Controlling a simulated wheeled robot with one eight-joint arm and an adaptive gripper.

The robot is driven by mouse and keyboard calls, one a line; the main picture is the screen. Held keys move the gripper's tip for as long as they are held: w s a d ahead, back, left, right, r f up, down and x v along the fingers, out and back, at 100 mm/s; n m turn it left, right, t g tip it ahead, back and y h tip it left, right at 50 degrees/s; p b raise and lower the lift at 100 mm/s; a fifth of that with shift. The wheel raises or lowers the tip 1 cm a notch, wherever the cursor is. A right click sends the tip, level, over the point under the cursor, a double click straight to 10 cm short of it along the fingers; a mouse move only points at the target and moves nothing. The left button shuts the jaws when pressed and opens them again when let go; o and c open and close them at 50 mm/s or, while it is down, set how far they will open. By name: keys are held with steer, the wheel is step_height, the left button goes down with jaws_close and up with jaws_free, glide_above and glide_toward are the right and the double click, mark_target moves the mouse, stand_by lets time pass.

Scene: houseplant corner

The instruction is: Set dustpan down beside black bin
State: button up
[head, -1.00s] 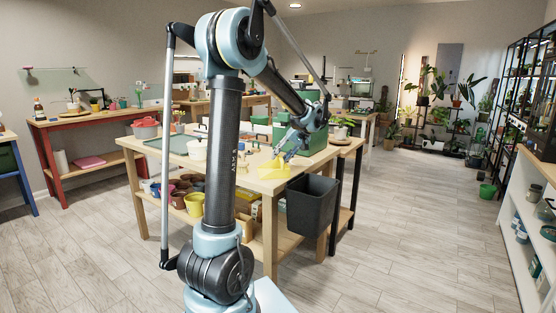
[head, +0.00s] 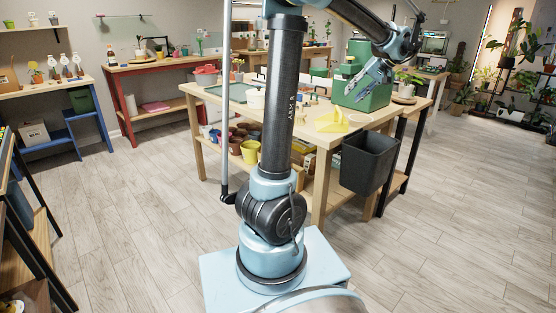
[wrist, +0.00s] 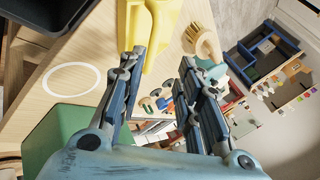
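The yellow dustpan (head: 332,122) lies on the wooden worktable near its front right corner, beside the black bin. It also shows at the top of the wrist view (wrist: 163,22), beyond my fingertips. The black bin (head: 369,161) hangs at the table's front right side, below the top; a dark corner of it shows at upper left in the wrist view (wrist: 42,18). My gripper (head: 351,83) is above the table, up and to the right of the dustpan, in front of the green box. Its fingers are spread with nothing held between them (wrist: 160,68).
The green box (head: 362,95) stands close behind my gripper. A white ring (wrist: 70,79) marks bare tabletop near the dustpan. A round brush (wrist: 203,42), a white pot (head: 256,98) and small items stand farther along the table (head: 285,128). Floor in front is clear.

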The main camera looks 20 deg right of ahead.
steer(key=a+f+n+g, duration=0.1)
steer(key=a+f+g, duration=0.15)
steer(key=a, duration=1.25)
steer(key=a+f+n+g, duration=0.1)
steer(key=a+f, duration=0.2)
steer(key=a, duration=1.2)
steer(key=s+a+f+n+h, duration=0.4)
steer(key=s+a+f, duration=1.2)
steer(key=f, duration=0.1)
steer(key=shift+a+g, duration=0.25)
steer(key=shift+g, duration=0.2)
